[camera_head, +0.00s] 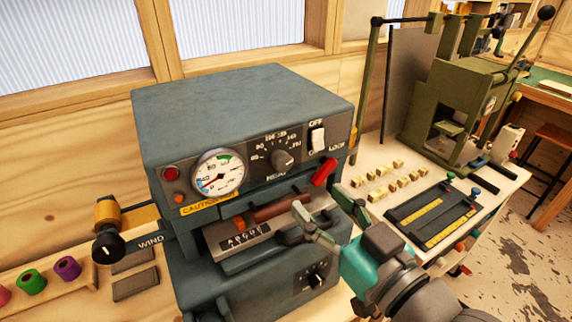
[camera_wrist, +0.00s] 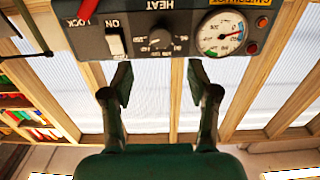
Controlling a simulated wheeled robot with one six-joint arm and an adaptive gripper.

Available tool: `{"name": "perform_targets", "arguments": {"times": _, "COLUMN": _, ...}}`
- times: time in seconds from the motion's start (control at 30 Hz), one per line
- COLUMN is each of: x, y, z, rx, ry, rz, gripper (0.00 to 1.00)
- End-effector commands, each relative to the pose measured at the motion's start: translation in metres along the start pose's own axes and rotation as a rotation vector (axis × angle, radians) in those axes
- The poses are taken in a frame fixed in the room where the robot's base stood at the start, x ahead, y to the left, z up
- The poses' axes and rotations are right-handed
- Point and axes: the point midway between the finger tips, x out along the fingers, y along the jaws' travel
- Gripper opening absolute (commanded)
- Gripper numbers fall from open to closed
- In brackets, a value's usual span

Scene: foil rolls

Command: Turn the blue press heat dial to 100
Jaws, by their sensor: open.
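The blue press (camera_head: 240,95) is a blue-grey box on the bench, with a dark control panel on its front. Its heat dial (camera_head: 282,159) is a dark round knob below an arc of numbers, between the gauge and the power switch. In the wrist view the panel appears upside down, with the heat dial (camera_wrist: 161,39) near the top centre. I cannot read its setting clearly. My gripper (camera_head: 300,222) is open and empty, below and in front of the panel in the head view. In the wrist view its fingers (camera_wrist: 160,80) stand on either side of the dial's line, apart from it.
A round gauge (camera_head: 217,171) sits left of the dial. A white switch (camera_head: 318,139) and red lock lever (camera_head: 325,172) sit to its right. A brown-handled bar (camera_head: 282,206) and type holder (camera_head: 240,238) are below. A green press (camera_head: 450,105) stands at the right.

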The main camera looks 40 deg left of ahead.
Motion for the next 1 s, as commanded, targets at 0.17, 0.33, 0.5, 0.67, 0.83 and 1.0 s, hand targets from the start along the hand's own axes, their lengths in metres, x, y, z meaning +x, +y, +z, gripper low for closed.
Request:
{"name": "perform_targets", "arguments": {"times": 0.17, "x": 0.016, "y": -0.001, "z": -0.001, "rx": -0.002, "ry": 0.0, "rz": -0.006, "gripper": 0.6}}
{"name": "perform_targets", "arguments": {"times": 0.33, "x": 0.046, "y": -0.002, "z": -0.002, "rx": -0.001, "ry": 0.0, "rz": -0.007, "gripper": 0.6}}
{"name": "perform_targets", "arguments": {"times": 0.5, "x": 0.075, "y": -0.001, "z": -0.002, "rx": -0.001, "ry": 0.0, "rz": -0.004, "gripper": 0.6}}
{"name": "perform_targets", "arguments": {"times": 0.67, "x": 0.095, "y": -0.001, "z": -0.001, "rx": -0.001, "ry": 0.0, "rz": -0.003, "gripper": 0.6}}
{"name": "perform_targets", "arguments": {"times": 0.83, "x": 0.106, "y": -0.001, "z": -0.001, "rx": -0.001, "ry": 0.0, "rz": -0.003, "gripper": 0.6}}
{"name": "perform_targets", "arguments": {"times": 1.0, "x": 0.108, "y": -0.001, "z": -0.001, "rx": -0.002, "ry": 0.0, "rz": -0.002, "gripper": 0.6}}
